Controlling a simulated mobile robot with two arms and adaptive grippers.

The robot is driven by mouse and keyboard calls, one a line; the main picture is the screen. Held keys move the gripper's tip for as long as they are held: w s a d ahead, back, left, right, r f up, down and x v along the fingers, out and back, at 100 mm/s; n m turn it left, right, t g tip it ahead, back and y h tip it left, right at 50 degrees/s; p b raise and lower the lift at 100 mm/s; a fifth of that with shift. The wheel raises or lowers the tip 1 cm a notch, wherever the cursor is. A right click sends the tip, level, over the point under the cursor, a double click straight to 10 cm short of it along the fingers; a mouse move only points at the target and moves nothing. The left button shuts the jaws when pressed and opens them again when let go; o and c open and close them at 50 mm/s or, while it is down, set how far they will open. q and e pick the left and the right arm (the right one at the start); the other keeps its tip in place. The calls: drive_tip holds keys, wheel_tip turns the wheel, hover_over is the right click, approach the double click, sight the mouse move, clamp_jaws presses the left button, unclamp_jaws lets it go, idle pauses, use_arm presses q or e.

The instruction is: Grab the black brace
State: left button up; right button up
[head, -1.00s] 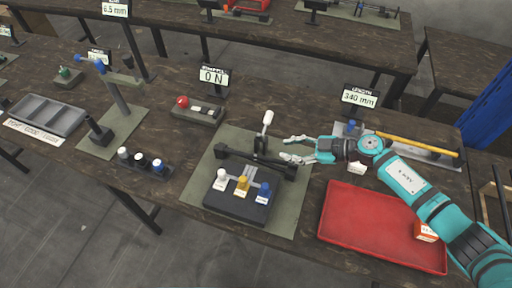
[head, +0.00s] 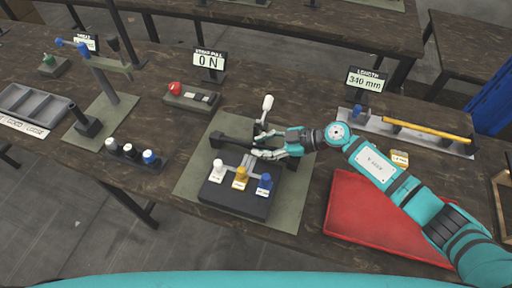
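The black brace (head: 232,141) is a dark bar with thicker ends, lying across the back of the black press base (head: 236,200) on the grey-green mat. Its left end shows clearly; its right part is largely hidden by my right gripper. My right gripper (head: 259,144) reaches in from the right, its two fingers apart, one on the far side and one on the near side of the bar's right half. I cannot tell whether they touch it. My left gripper is not in view.
A white-tipped lever (head: 267,104) stands just behind the gripper. White, yellow and blue knobs sit on the base in front. A red tray (head: 375,218) lies to the right, under my arm. A length gauge with a yellow rod (head: 427,130) is at the back right.

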drive_tip(key=shift+w+a+f, duration=0.25)
drive_tip(key=shift+w+a, duration=0.05)
drive_tip(key=shift+a, duration=0.2)
drive_tip(key=shift+s+r, duration=0.2)
drive_tip(key=shift+s, duration=0.05)
drive_tip(key=shift+c, duration=0.6)
drive_tip(key=shift+s+d, duration=0.1)
drive_tip(key=shift+c, duration=1)
clamp_jaws()
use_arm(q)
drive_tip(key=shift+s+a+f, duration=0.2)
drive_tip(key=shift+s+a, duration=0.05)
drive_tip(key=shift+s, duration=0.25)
use_arm(e)
drive_tip(key=shift+f, duration=0.1)
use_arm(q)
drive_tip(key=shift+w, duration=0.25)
